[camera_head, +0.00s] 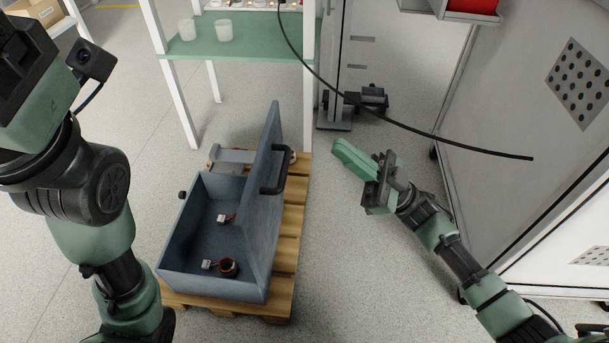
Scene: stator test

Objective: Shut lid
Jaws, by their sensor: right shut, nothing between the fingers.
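A grey-blue box (212,277) stands on a wooden pallet, open at the top. Its lid (262,205) stands upright along the box's right side, with a dark handle (277,170) on the lid's outer face. Inside the box lie small parts with white connectors, one a dark ring with copper colour (228,267). My right gripper (353,158) is shut and empty, to the right of the lid and apart from it. My left arm fills the left edge; its fingertips are not visible.
The pallet (287,250) extends right of the box. A green-topped table (250,48) with two white cups stands behind. A grey cabinet (530,130) stands at right. A black cable (420,133) hangs across the view. Floor between pallet and cabinet is mostly clear.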

